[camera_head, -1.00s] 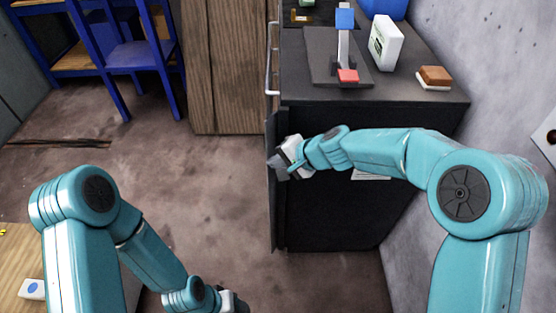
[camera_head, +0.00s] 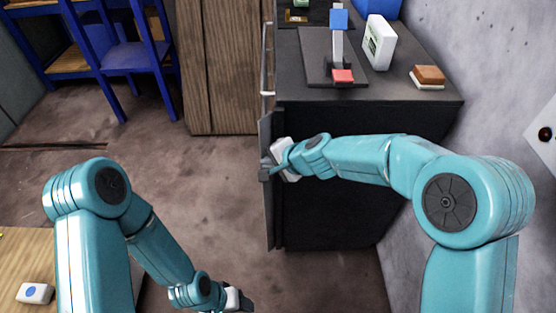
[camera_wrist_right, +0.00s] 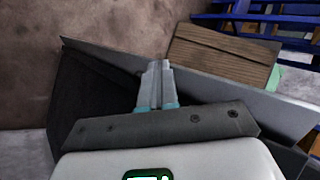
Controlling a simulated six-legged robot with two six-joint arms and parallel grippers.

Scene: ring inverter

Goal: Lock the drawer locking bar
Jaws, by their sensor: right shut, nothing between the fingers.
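The locking bar (camera_head: 268,215) looks like a tall dark grey upright flap along the left front edge of the black drawer cabinet (camera_head: 320,215). It stands out from the cabinet front. In the right wrist view it shows as a long grey plate (camera_wrist_right: 225,95) running across behind the fingers. My right gripper (camera_head: 267,171) is at the bar's outer edge around mid height, shut and empty. Its closed fingers (camera_wrist_right: 156,80) overlap the plate in the wrist view; I cannot tell if they touch it. My left gripper (camera_head: 242,300) is low in the head view, away from the cabinet, its fingers unclear.
On the cabinet top stand a black stand with a blue and red lever (camera_head: 338,45), a white box (camera_head: 379,42) and a brown-topped block (camera_head: 428,76). A grey wall (camera_head: 480,60) is on the right. Open floor (camera_head: 200,190) lies to the left.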

